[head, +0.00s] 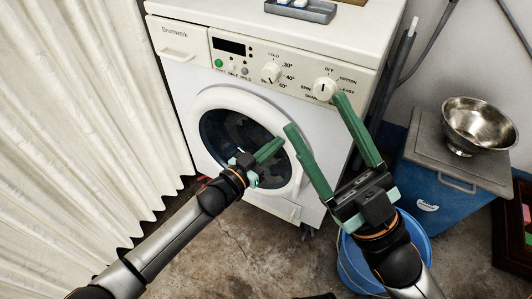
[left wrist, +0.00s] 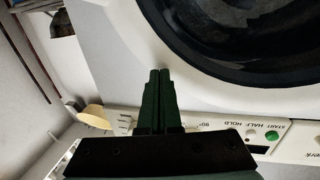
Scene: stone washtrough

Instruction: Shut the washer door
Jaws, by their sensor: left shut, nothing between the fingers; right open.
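The washer (head: 180,90) is a white front-loader with a round door. The door has a white ring (head: 217,97) and dark glass (head: 222,128), and it looks flush or nearly flush with the front; I cannot tell whether it is latched. My left gripper (head: 280,144) is shut and empty, in front of the door's right part. In the left wrist view its fingertips (left wrist: 159,72) lie over the white door ring (left wrist: 135,45); contact is unclear. My right gripper (head: 315,112) is open and empty, in front of the washer's right side, below the dial (head: 324,88).
A pleated white curtain (head: 70,110) hangs on the left. A blue bucket (head: 352,262) stands on the floor below my right gripper. A metal bowl (head: 480,125) sits on a blue box (head: 425,182) at the right. A grey tray (head: 310,12) lies on the washer top.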

